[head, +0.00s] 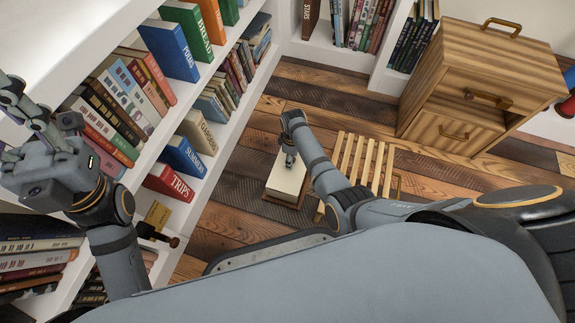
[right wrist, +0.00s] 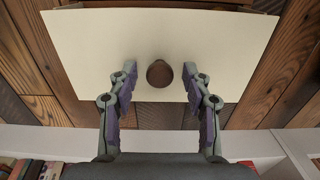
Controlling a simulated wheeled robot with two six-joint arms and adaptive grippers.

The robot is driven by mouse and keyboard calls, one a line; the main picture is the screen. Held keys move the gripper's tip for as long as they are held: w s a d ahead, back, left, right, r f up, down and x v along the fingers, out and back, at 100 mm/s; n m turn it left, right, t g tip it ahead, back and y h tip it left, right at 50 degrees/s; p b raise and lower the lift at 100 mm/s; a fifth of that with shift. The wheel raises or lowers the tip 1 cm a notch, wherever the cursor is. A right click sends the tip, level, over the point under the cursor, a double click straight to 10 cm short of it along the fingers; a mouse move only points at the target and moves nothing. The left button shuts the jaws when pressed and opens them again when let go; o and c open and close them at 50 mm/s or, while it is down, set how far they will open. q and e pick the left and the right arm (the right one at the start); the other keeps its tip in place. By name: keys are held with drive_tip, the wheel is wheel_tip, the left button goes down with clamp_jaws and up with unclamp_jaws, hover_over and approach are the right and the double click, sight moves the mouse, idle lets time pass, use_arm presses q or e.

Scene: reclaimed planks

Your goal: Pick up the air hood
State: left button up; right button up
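A cream, flat-topped piece with a brown base (head: 284,181) rests on the plank floor in the head view; I take it to be the air hood. In the right wrist view its pale top (right wrist: 225,40) fills most of the picture, with a round dark brown knob (right wrist: 159,74) near the middle. My right gripper (right wrist: 159,80) is open, with one finger on each side of the knob and visible gaps between. In the head view my right gripper (head: 290,158) is over the hood and hides part of it.
A slatted wooden rack (head: 362,160) stands right beside the hood, behind my right arm. A wooden cabinet (head: 470,85) stands at the back right. A white bookshelf (head: 228,110) full of books runs along the left. Plank floor (head: 245,170) is clear between shelf and hood.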

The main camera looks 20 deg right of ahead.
clamp_jaws()
idle(0.3)
